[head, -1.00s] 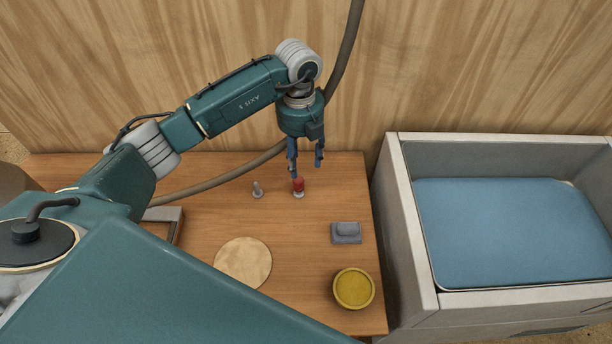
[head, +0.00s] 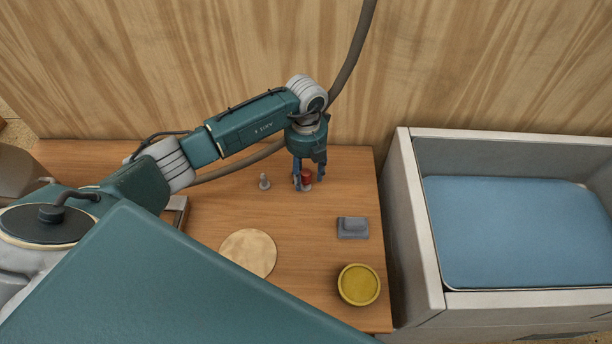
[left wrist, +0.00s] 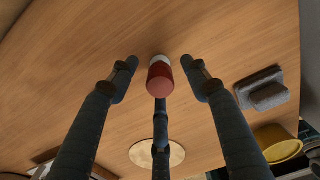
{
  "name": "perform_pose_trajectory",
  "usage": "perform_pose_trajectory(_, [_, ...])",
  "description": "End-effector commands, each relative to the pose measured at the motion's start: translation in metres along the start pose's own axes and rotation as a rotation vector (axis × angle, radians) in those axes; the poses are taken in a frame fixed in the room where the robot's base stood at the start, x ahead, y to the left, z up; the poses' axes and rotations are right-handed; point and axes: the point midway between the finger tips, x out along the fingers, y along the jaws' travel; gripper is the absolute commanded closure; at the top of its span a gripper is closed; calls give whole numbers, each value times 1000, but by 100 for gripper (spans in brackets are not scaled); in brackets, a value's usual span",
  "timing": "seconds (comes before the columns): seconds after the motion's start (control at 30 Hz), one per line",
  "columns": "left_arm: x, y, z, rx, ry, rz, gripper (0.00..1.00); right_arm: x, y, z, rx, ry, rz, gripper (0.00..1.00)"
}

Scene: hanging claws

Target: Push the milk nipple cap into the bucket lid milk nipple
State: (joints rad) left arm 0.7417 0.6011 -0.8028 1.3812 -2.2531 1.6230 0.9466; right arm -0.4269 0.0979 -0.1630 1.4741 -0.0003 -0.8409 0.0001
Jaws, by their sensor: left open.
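A small red piece with a white end (head: 307,176) stands on the wooden table; it also shows in the left wrist view (left wrist: 160,80). A small grey peg-like piece (head: 264,182) stands apart to its left. I cannot tell from looks which is the cap or the bucket lid nipple. My left gripper (head: 308,182) points down with its fingers around the red piece. In the left wrist view its fingers (left wrist: 161,79) are spread, with visible gaps beside the red piece. My right gripper is not in view.
A grey block (head: 353,228), a yellow round dish (head: 358,285) and a pale round disc (head: 248,253) lie nearer on the table (head: 305,235). A grey-walled bin (head: 423,220) with a blue panel stands right. A wooden wall (head: 200,60) and hanging hose (head: 355,45) are behind.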

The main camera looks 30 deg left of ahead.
Motion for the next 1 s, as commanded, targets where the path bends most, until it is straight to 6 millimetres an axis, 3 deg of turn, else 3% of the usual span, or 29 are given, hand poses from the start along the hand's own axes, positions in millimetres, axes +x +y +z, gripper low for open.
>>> perform_pose_trajectory(0.13, [0,0,0,0,0,-1,56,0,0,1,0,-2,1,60])
perform_pose_trajectory(0.3, [-1,0,0,0,0,-1,89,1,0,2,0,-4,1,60])
perform_pose_trajectory(0.7, [-5,0,0,0,-1,-2,89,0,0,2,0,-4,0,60])
perform_pose_trajectory(0.8, [-18,-1,1,1,-3,-3,89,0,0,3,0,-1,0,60])
perform_pose_trajectory(1.0, [-59,0,1,1,-4,-2,89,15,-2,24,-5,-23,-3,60])
